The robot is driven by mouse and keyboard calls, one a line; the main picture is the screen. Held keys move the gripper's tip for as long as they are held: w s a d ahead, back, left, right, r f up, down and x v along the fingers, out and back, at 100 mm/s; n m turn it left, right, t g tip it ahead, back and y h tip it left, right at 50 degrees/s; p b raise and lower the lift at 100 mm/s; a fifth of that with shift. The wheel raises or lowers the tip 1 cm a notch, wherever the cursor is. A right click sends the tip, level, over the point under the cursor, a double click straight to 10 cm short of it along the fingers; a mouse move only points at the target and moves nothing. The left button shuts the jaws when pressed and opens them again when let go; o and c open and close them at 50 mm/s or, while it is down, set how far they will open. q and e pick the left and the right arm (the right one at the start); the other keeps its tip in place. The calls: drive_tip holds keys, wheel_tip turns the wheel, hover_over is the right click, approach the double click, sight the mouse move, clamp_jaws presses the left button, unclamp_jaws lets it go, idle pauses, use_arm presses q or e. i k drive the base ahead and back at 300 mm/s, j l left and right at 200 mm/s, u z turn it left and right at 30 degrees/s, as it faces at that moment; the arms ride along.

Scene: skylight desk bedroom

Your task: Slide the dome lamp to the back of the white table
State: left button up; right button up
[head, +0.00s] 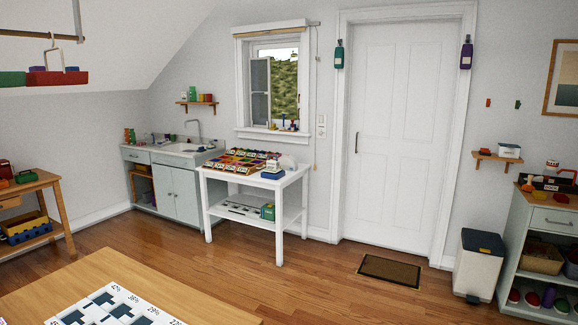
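The white table (290,181) stands against the back wall under the window, with a lower shelf. A small white rounded object (287,161) sits at the right end of its top, near the back; it looks like the dome lamp, but it is too small to be sure. A blue and white box (272,173) is in front of it. Colourful trays (240,160) cover the left and middle of the top. Neither of my grippers is in view.
A wooden table (45,285) with a numbered black-and-white board fills the near left. Wooden floor (315,270) lies open between it and the white table. A doormat (390,271) lies before the closed door (395,130). A pedal bin (478,265) and a cabinet stand at right.

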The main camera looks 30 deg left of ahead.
sight(287, 161)
drive_tip(key=i+l, duration=0.1)
drive_tip(key=i, duration=0.55)
drive_tip(key=i+l, duration=0.1)
drive_tip(key=i, duration=0.55)
drive_tip(key=i+l, duration=0.1)
drive_tip(key=i, duration=0.55)
drive_tip(key=i+j+u, duration=0.4)
drive_tip(key=i, duration=0.5)
drive_tip(key=i+u, duration=0.4)
drive_tip(key=i, duration=0.5)
drive_tip(key=i+l+u, duration=0.25)
drive_tip(key=i+u, duration=0.15)
drive_tip(key=i, duration=0.5)
